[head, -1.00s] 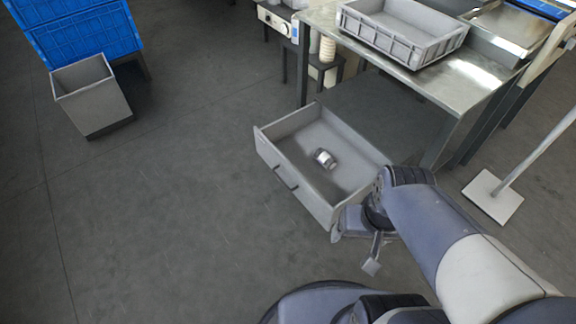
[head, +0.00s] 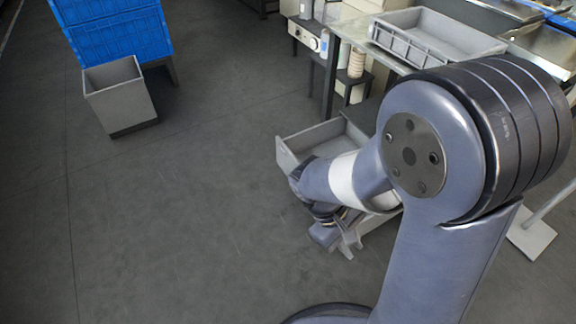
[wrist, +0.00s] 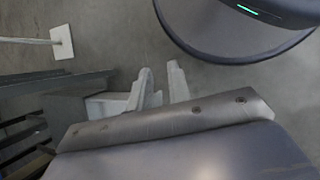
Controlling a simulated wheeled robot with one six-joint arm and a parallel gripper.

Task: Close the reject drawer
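The grey reject drawer (head: 322,135) stands pulled open, low below the metal table in the head view. Its back-left wall and left corner show; my arm covers most of its front, its handle and its inside. My gripper (head: 350,247) is low by the drawer's near right end, pointing down. I cannot tell whether it touches the drawer. In the wrist view my gripper (wrist: 160,76) shows two pale fingers with a gap between them and nothing held. A pale part beside them, perhaps the drawer, is partly hidden by my wrist.
A metal table (head: 346,30) with a grey tray (head: 437,46) stands above the drawer. A grey bin (head: 121,100) and blue crates (head: 120,38) are at the left. A white post base (head: 531,234) is at the right. The floor left of the drawer is clear.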

